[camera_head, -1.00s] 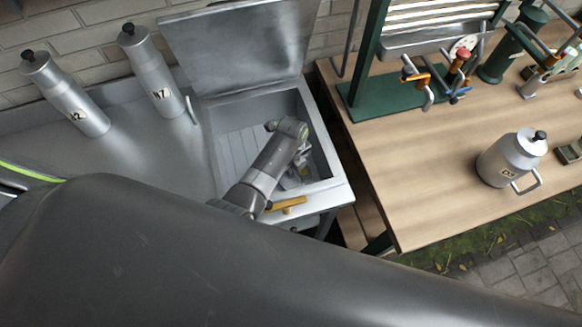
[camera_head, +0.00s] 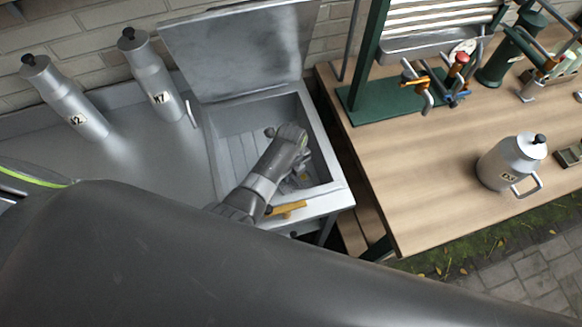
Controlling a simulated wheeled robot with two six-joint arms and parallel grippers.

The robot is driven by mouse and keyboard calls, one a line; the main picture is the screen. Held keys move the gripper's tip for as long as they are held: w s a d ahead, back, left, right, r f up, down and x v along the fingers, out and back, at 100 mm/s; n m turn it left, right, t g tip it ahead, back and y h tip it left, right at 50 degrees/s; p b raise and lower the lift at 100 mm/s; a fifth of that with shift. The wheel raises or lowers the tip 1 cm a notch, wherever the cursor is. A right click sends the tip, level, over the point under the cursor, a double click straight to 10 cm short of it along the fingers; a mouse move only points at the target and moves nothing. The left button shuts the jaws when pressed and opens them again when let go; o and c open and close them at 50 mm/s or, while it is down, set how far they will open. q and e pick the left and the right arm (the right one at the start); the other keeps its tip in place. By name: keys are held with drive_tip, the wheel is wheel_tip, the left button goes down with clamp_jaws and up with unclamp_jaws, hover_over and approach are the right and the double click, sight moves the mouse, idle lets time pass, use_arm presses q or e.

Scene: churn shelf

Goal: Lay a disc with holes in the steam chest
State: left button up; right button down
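The steam chest (camera_head: 222,165) is a grey metal box with a slatted floor. Its lid (camera_head: 240,45) stands open at the back. My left arm reaches over the front wall into the chest. My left gripper (camera_head: 297,181) is low inside near the right wall, mostly hidden behind my wrist. I cannot tell whether its fingers are open or hold anything. I make out no disc with holes in the chest; the arm covers part of the floor. My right gripper is not in view.
Two metal bottles (camera_head: 68,98) (camera_head: 155,78) stand on the left counter. An orange handle (camera_head: 286,208) is at the chest's front. On the wooden table (camera_head: 415,165) stand a metal can (camera_head: 510,162) and a green rack (camera_head: 367,60). The table's middle is clear.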

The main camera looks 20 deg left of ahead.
use_arm(q)
wheel_tip(320, 180, up, 12)
drive_tip(key=shift+p, duration=0.3)
idle(0.7)
